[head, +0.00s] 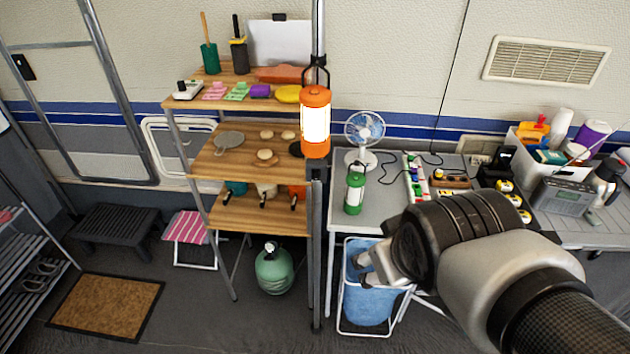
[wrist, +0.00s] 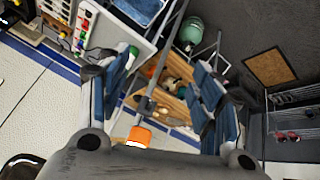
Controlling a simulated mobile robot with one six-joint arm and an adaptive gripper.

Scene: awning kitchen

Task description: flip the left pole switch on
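A metal pole (head: 318,215) stands upright mid-view, with a lit orange lantern (head: 316,122) hanging on it. A dark fitting (head: 316,168) is on the pole just below the lantern; I cannot tell if it is a switch. My gripper (head: 367,268) is right of the pole, over the blue bin. In the wrist view my gripper (wrist: 166,68) is open and empty, fingers wide apart, with the pole, the dark fitting (wrist: 150,104) and the lantern (wrist: 138,136) showing between and beyond them.
A wooden shelf (head: 205,165) with utensils and food stands left of the pole. A blue bin (head: 366,305) and green gas bottle (head: 275,270) stand below.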

